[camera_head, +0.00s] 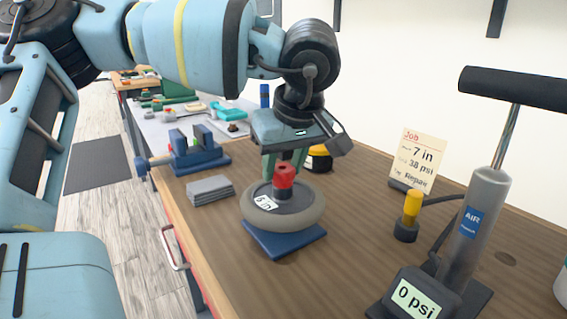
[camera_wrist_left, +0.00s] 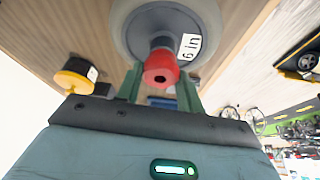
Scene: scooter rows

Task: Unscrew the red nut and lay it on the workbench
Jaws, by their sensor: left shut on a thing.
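The red nut (camera_head: 284,178) sits on the dark hub at the top of a grey wheel (camera_head: 252,216) labelled "6 in". The wheel lies flat on a blue base plate (camera_head: 275,240) on the wooden workbench (camera_head: 345,235). My left gripper (camera_head: 284,168) reaches down over the wheel. Its green fingers are shut on the red nut, one on each side. In the left wrist view the nut (camera_wrist_left: 161,67) shows between the fingertips, in line with the hub. I cannot tell whether its thread is still engaged. My right gripper is not in view.
A grey stack (camera_head: 210,190) and a blue vise (camera_head: 195,152) stand left of the wheel. A black-and-yellow roll (camera_head: 319,158) is behind it. A yellow-topped piece (camera_head: 411,208), a job card (camera_head: 415,160) and an air pump (camera_head: 475,220) reading 0 psi are at right. Bench before the pump is clear.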

